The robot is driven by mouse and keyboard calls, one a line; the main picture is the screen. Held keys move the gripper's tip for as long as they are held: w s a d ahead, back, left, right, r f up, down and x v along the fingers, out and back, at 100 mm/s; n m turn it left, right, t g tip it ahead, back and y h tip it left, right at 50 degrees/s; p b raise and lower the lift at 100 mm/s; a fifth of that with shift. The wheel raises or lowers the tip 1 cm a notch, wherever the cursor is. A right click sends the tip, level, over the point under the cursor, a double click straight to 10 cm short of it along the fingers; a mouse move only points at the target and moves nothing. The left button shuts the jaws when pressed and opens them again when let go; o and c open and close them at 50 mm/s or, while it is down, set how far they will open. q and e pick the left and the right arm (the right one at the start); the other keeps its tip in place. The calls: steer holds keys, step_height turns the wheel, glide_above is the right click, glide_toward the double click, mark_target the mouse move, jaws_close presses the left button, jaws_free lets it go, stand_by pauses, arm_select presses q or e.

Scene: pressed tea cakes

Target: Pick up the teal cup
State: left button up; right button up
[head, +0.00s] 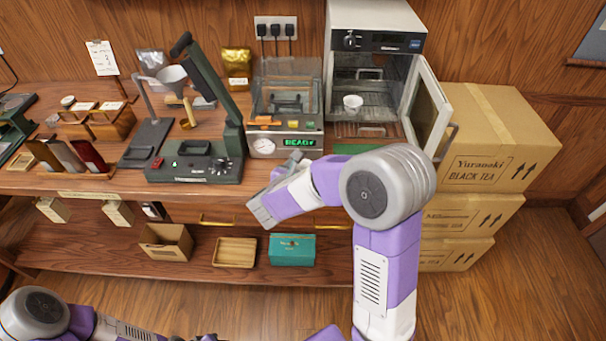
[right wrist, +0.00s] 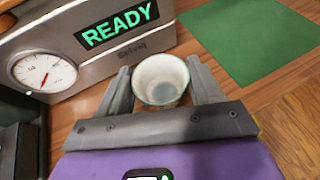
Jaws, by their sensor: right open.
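A small cup with a pale inside and a thin teal-green rim (right wrist: 160,83) stands upright on the wooden counter in the right wrist view. My right gripper (right wrist: 160,70) is open, with one finger on each side of the cup; I cannot tell whether either finger touches it. In the head view my right gripper (head: 280,172) is at the counter's front edge before the machine marked READY, and I cannot make out the cup there. My left arm shows at the bottom left of the head view, its gripper out of frame.
The READY machine (head: 287,115) stands just behind the cup. A green mat (right wrist: 252,38) lies to the right. An open oven (head: 375,45) holds a white cup (head: 352,103). A dark green press (head: 190,165) stands left; cartons (head: 490,140) are stacked right.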

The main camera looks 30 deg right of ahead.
steer(key=shift+x, duration=1.2)
steer(key=c, duration=0.7)
